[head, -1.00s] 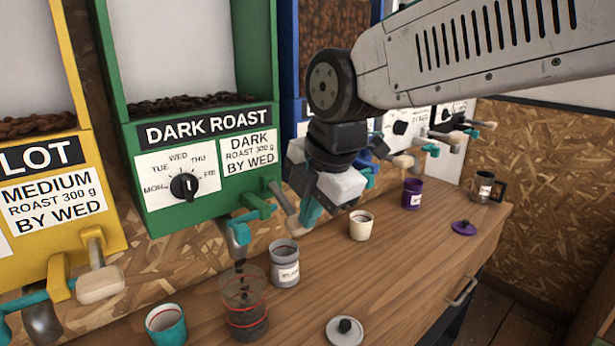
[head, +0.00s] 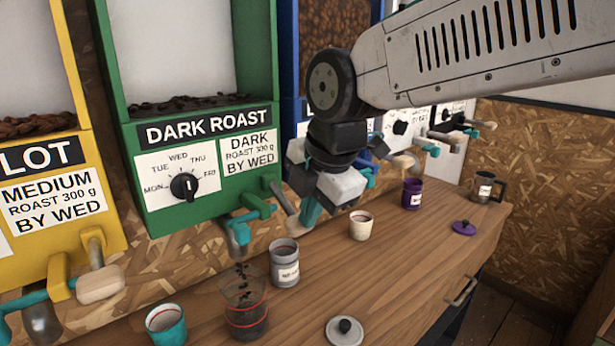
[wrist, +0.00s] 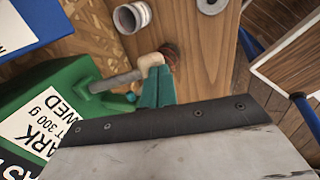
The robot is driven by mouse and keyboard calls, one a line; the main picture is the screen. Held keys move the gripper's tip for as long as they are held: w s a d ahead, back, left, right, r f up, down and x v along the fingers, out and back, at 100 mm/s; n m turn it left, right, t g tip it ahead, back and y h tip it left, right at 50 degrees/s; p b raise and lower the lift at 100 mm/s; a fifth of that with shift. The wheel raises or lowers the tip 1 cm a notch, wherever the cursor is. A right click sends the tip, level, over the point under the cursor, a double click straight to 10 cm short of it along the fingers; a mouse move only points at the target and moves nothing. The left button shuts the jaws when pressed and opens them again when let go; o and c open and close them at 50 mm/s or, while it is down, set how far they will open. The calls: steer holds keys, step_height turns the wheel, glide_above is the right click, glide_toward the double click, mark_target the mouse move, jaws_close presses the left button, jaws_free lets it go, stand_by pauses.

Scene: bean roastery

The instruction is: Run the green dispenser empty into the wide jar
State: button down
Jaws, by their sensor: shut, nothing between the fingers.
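The green dispenser (head: 127,60) is marked DARK ROAST, and a low layer of dark beans (head: 190,104) shows at the bottom of its window. Dark beans fall from its spout (head: 238,236) into a clear wide jar (head: 232,303) with red bands, standing below on the bench. The jar's lower part is dark with beans. My gripper (head: 309,222) is shut and empty, its teal fingers beside the dispenser's lever (head: 282,197). In the wrist view the teal fingers (wrist: 157,92) are against or very near the lever's pale knob (wrist: 154,62); contact is unclear.
A grey canister (head: 285,272) stands close behind the jar. A teal cup (head: 166,325), cream cup (head: 361,226), purple cup (head: 412,194) and grey lid (head: 344,331) are on the bench (head: 400,270). A yellow dispenser (head: 75,150) is at left. The bench's right part is mostly clear.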

steer(key=shift+s+f, duration=0.1)
steer(key=shift+f, duration=0.2)
steer(key=s+d+v, duration=0.1)
steer(key=v, duration=1.3)
steer(key=shift+s+f, duration=0.25)
steer(key=shift+d, duration=0.15)
steer(key=s+d+f+m+g+h, duration=0.1)
steer(key=s+d+f+m, duration=0.5)
steer(key=d+f+m, duration=0.3)
steer(key=s+d+f+m+g+h, duration=0.1)
steer(key=s+d+f+m, duration=0.5)
steer(key=m, duration=1.1)
steer(key=d+f, duration=0.3)
steer(key=d, duration=0.3)
steer(key=shift+s+h, duration=0.25)
steer(key=shift+h, duration=0.05)
steer(key=shift+f, duration=0.1)
